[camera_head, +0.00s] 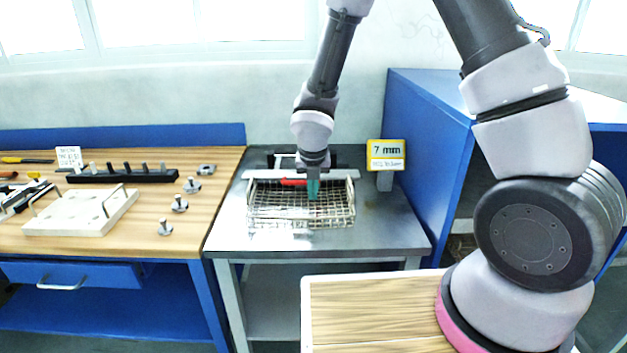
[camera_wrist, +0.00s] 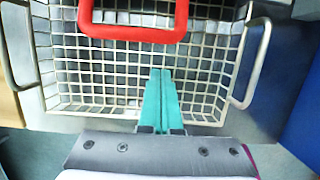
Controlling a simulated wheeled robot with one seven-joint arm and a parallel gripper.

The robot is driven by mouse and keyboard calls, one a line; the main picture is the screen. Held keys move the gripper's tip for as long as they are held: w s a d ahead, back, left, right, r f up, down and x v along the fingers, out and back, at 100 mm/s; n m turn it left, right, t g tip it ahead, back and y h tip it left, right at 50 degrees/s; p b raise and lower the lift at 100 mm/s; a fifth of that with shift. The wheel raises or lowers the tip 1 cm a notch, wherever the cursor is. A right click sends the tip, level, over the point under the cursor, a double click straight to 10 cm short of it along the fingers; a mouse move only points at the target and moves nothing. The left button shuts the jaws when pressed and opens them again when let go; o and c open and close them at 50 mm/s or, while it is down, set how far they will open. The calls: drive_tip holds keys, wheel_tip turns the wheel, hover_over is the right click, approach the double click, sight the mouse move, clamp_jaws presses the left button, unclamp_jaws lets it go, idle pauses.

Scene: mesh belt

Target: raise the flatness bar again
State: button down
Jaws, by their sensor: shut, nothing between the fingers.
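The flatness bar (camera_head: 258,174) is a pale grey bar lying level across the back part of a wire mesh basket (camera_head: 335,216). A red handle (camera_head: 293,182) shows at its front, and in the wrist view the handle (camera_wrist: 133,32) is a red loop at the top edge. My gripper (camera_head: 313,196) has teal fingers, shut and empty, over the basket. In the wrist view the fingertips (camera_wrist: 161,72) point into the basket, below and right of the red loop and apart from it. My gripper hides part of the bar in the head view.
A yellow and white sign (camera_head: 386,155) reading 7 mm stands right of the basket on the grey metal table (camera_head: 390,235). A blue cabinet (camera_head: 425,135) rises at the right. A wooden bench (camera_head: 110,232) with a pale block and several metal pieces is at the left.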

drive_tip(key=x, duration=0.2)
drive_tip(key=shift+f, duration=0.4)
drive_tip(key=shift+w, duration=0.4)
drive_tip(key=shift+w+r, duration=0.45)
drive_tip(key=shift+r, duration=0.3)
drive_tip(key=shift+w+r, duration=0.45)
drive_tip(key=shift+r, duration=0.25)
drive_tip(key=shift+r, duration=0.2)
